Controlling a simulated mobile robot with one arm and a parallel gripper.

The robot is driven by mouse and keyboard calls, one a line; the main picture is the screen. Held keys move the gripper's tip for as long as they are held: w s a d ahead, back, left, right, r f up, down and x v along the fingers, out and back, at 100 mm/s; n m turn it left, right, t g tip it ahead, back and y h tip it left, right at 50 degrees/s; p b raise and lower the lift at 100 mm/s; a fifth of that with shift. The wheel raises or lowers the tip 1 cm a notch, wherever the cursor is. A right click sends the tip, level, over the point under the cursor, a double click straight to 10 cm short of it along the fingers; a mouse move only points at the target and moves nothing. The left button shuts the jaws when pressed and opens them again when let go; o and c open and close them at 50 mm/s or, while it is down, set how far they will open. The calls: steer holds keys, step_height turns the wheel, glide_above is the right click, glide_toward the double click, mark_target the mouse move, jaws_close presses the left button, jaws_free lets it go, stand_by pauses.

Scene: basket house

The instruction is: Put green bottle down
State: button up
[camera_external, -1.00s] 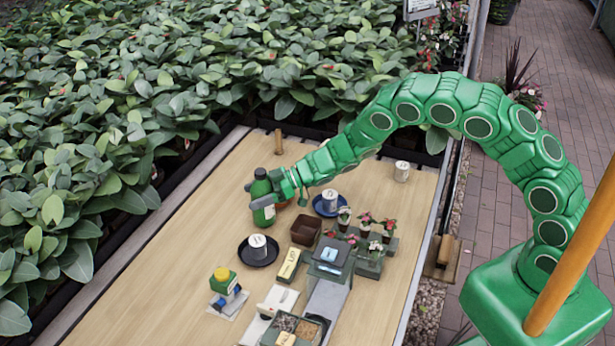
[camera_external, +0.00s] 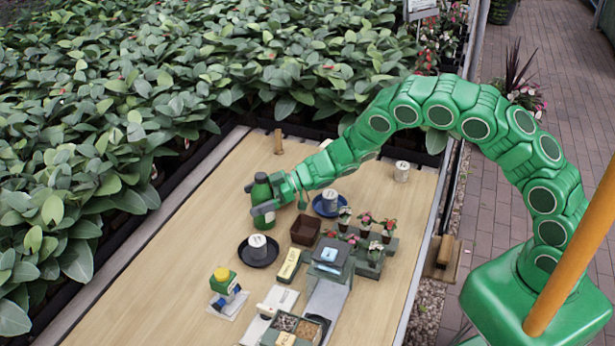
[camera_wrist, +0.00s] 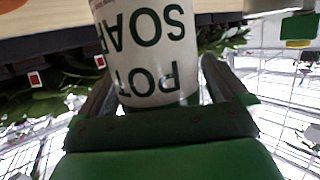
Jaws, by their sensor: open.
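The green bottle (camera_external: 261,192) stands upright at the left middle of the wooden table, and its base appears to be on the tabletop. My gripper (camera_external: 257,198) is open, with one finger on each side of the bottle. In the wrist view, the bottle's white label (camera_wrist: 150,48) with upside-down dark letters fills the space between the fingers. Whether the fingers still touch the bottle cannot be told. Part of the bottle's middle is hidden by the near finger in the external view.
A black saucer with a white cup (camera_external: 258,242) stands just in front of the bottle. A blue saucer with a cup (camera_external: 329,199) and a brown square pot (camera_external: 306,232) are to the right. The table left of the bottle is clear.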

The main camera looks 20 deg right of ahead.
steer(key=v, duration=1.2)
stand_by(0.3)
